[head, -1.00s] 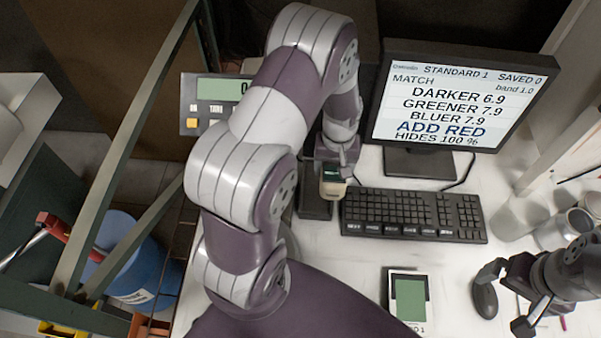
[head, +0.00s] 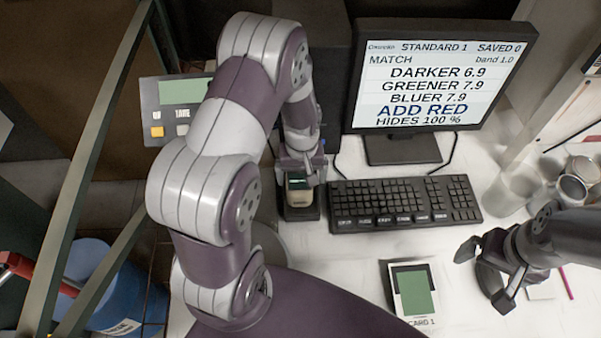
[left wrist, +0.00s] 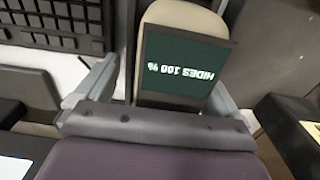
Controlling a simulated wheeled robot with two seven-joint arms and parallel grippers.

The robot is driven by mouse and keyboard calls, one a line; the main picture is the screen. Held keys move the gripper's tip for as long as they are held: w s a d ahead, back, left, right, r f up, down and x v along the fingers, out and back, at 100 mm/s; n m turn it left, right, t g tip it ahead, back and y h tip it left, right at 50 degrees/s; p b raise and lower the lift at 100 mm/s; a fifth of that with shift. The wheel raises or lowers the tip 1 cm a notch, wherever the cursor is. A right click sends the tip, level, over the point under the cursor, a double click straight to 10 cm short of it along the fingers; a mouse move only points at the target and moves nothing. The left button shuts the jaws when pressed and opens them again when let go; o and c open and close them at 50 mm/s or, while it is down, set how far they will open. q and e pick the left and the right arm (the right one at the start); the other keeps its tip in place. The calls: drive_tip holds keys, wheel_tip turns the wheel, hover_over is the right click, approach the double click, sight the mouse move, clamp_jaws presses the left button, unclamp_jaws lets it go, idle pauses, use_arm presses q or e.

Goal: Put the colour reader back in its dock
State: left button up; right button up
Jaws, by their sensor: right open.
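The colour reader (head: 299,196) is a cream hand-held device with a dark green screen. It is at the black dock (head: 301,213), left of the keyboard, and appears upright over or in it; I cannot tell whether it is fully seated. My left gripper (head: 302,172) is at the reader from behind, with its fingers on either side. In the left wrist view the reader (left wrist: 182,62) sits between the fingers, its screen reading "HIDES 100 %". The reader hides part of the finger contact. My right gripper (head: 482,274) is open and empty at the lower right.
A keyboard (head: 404,203) lies right of the dock, with a monitor (head: 440,75) behind it. A scale display (head: 180,105) is at the left. A card with a green patch (head: 413,291) lies in front. Glass and metal containers (head: 520,185) stand at the right.

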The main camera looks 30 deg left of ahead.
use_arm(q)
drive_tip(key=shift+d, duration=0.1)
drive_tip(key=shift+r, duration=0.2)
drive_tip(key=r+b, duration=0.1)
drive_tip(key=r, duration=0.4)
drive_tip(key=r+b, duration=0.1)
drive_tip(key=r, duration=0.5)
drive_tip(key=shift+s+r, duration=0.2)
drive_tip(key=shift+r, duration=0.1)
drive_tip(key=s+d+m+t, duration=0.1)
drive_tip(key=s+d+m, duration=0.4)
drive_tip(key=s, duration=0.3)
drive_tip(key=shift+s+f+m, duration=0.15)
drive_tip(key=shift+s+m, duration=0.1)
drive_tip(key=shift+m, duration=0.55)
